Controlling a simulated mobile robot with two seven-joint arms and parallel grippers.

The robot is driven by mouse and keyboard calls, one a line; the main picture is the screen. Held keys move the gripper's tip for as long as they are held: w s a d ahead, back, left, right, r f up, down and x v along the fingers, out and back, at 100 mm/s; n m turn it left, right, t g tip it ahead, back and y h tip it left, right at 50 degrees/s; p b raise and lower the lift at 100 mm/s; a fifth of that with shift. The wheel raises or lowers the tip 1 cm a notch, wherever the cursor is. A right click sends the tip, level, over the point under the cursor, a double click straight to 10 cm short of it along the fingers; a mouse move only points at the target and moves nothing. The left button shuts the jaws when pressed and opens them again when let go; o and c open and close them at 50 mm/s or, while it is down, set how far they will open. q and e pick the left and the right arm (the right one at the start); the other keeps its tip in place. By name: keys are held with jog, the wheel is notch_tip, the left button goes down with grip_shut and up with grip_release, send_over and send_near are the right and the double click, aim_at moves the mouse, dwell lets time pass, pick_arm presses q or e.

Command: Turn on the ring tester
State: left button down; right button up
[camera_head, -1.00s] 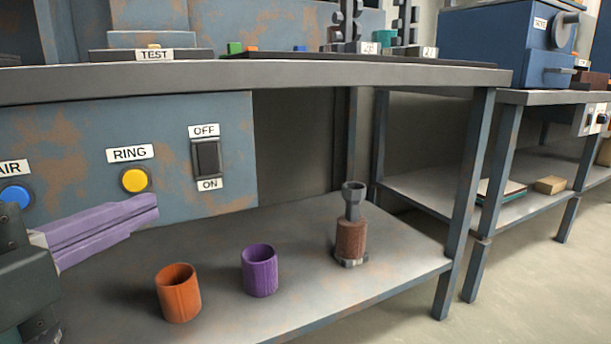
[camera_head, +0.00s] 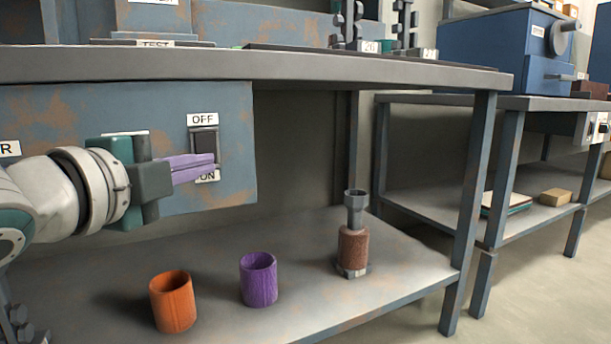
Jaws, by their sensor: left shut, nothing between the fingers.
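The dark rocker switch (camera_head: 205,143) sits on the blue-grey, rust-stained panel (camera_head: 232,195), between an OFF label (camera_head: 203,119) above and a partly covered ON label (camera_head: 207,177) below. My left gripper (camera_head: 213,161) is shut and empty, its purple fingers pointing right. The fingertips overlap the lower part of the switch, just above the ON label; whether they touch it is unclear. My gripper hides the yellow RING button and nearly all of its label. The rocker's exact tilt is hard to tell. My right gripper is out of view.
On the lower shelf (camera_head: 300,305) stand an orange cup (camera_head: 172,302), a purple cup (camera_head: 258,280) and a brown-and-grey fixture (camera_head: 353,248). The tabletop edge (camera_head: 300,72) overhangs the panel. A blue machine (camera_head: 500,45) stands on the bench at right.

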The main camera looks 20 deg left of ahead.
pick_arm(q)
jog(key=shift+w+a, duration=0.25)
jog(key=shift+a, duration=0.05)
jog(key=shift+f, duration=0.1)
jog(key=shift+w+a+t+b, duration=0.15)
jog(key=shift+a+t+b, duration=0.05)
jog(key=shift+t+b, duration=0.1)
